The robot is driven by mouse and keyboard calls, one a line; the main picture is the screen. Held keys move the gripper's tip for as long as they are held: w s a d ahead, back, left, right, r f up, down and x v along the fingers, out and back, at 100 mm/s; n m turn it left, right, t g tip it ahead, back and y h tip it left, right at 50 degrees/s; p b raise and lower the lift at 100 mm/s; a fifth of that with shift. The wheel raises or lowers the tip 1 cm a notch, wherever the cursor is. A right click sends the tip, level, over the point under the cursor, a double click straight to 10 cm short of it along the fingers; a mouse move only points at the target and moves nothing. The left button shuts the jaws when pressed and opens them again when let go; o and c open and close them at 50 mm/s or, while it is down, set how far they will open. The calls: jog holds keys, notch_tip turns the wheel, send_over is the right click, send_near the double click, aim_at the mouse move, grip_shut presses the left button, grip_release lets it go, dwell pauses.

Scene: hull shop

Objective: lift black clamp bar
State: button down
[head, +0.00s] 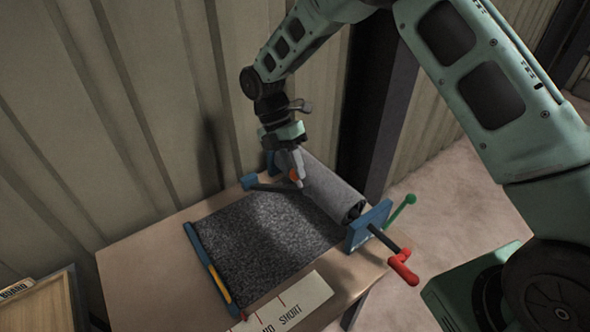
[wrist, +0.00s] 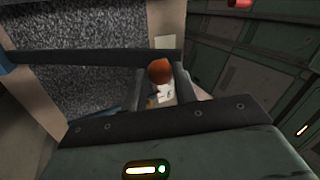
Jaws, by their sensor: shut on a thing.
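The black clamp bar (head: 272,187) runs from a blue end piece (head: 249,182) at the table's back left edge toward my gripper (head: 294,178). It lies in front of the fabric roll. In the wrist view the dark bar (wrist: 85,57) crosses above the grey fabric, and an orange knob (wrist: 159,71) sits between my fingers (wrist: 160,85). My gripper is shut on the clamp bar at this knob. The knob also shows as a small orange spot (head: 295,174) in the head view. My fingers partly hide that end, and I cannot tell how high the bar stands.
Grey fabric (head: 260,240) covers much of the table (head: 135,265). Its roll (head: 328,187) ends at a blue bracket (head: 368,226) with a red crank (head: 402,267) and a green lever (head: 400,212). A lettered white strip (head: 295,302) lies in front. A corrugated wall stands behind.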

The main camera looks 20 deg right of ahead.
jog(key=shift+w+a+f, duration=0.1)
jog(key=shift+w+f, duration=0.05)
jog(key=shift+w, duration=0.2)
jog(key=c, duration=1.4)
grip_release()
jog(key=o, duration=0.3)
jog(key=shift+w+a+f, duration=0.1)
jog(key=shift+w+f, duration=0.05)
jog(key=shift+w, duration=0.05)
jog(key=shift+s, duration=0.1)
jog(key=shift+r, duration=0.2)
jog(key=b+v, duration=0.4)
jog(key=v, duration=1.3)
jog(key=shift+r, duration=0.2)
